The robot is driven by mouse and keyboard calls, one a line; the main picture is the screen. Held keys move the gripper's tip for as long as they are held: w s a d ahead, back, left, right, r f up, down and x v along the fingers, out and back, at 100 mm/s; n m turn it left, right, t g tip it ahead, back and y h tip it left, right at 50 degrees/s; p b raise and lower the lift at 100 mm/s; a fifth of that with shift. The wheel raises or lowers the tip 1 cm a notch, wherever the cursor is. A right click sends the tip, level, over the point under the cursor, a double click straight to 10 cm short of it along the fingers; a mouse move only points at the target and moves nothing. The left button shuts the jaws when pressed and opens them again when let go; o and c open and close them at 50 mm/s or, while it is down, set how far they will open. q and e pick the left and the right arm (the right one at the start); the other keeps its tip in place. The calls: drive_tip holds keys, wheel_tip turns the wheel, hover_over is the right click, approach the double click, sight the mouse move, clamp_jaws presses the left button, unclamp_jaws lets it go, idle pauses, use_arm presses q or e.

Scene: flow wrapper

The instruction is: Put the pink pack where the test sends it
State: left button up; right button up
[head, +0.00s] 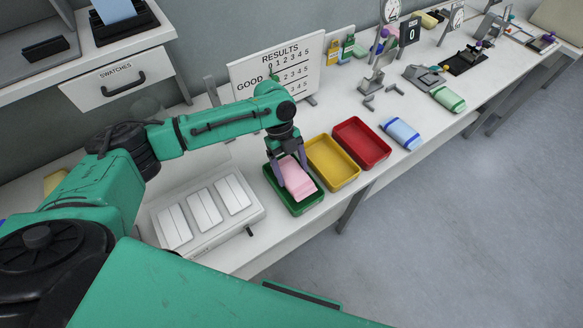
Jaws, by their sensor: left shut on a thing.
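The pink pack (298,180) is at the green tray (316,201), tilted, with its lower part within the tray's outline. I cannot tell whether it touches the tray floor. My left gripper (289,172) is shut on the pink pack, reaching down from above. A yellow tray (350,176) and a red tray (381,157) stand in a row to the right of the green one, both empty. A results board (277,65) stands behind with the word GOOD and rows of numbers; the arm hides part of it. My right gripper is not in view.
A white device with several flat panels (244,213) lies left of the green tray. A blue pack (402,134) and a green pack (448,99) lie right of the red tray. Dials and fixtures stand farther back. The table's front edge runs close below the trays.

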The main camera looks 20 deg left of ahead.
use_arm(q)
drive_tip(key=shift+f, duration=0.15)
drive_tip(key=shift+s, duration=0.15)
drive_tip(key=shift+s+r, duration=0.15)
drive_tip(key=shift+r, duration=0.05)
drive_tip(key=o, duration=1.3)
drive_tip(key=shift+w+a+r, duration=0.15)
drive_tip(key=shift+w+r, duration=0.1)
drive_tip(key=shift+r, duration=0.15)
drive_tip(key=b+v, duration=0.3)
drive_tip(key=v, duration=1)
drive_tip(key=shift+s+r, duration=0.1)
drive_tip(key=shift+r, duration=0.25)
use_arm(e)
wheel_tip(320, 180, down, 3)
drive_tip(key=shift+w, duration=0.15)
